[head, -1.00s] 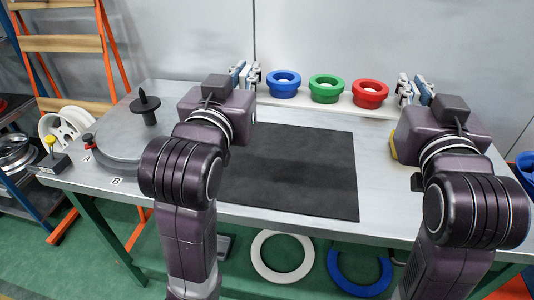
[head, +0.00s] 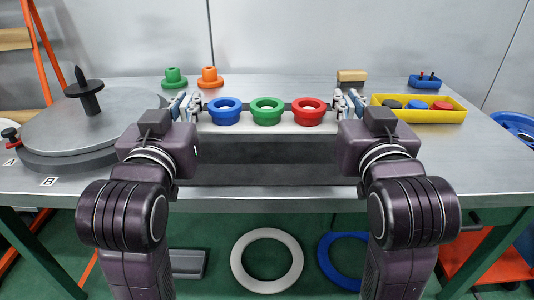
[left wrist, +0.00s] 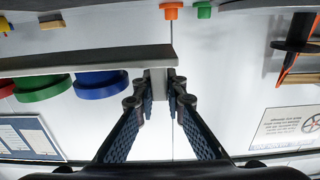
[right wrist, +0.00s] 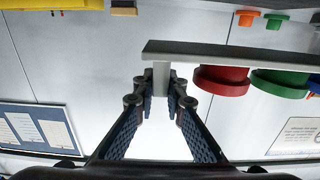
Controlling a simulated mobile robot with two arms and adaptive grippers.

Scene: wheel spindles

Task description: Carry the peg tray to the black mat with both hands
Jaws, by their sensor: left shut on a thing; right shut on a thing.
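The peg tray (head: 240,129) is a pale bar carrying a blue ring (head: 225,112), a green ring (head: 267,112) and a red ring (head: 308,112). It looks level, over the far part of the black mat (head: 265,160); I cannot tell how high. My left gripper (head: 192,104) is shut on the tray's left end; the left wrist view shows its fingers (left wrist: 158,88) around the end tab. My right gripper (head: 345,104) is shut on the right end, and its fingers (right wrist: 160,88) clasp the other tab. My arms hide the mat's sides.
A grey turntable (head: 50,130) with a black spindle (head: 90,98) stands at left. A green part (head: 174,78) and an orange part (head: 210,77) stand behind.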

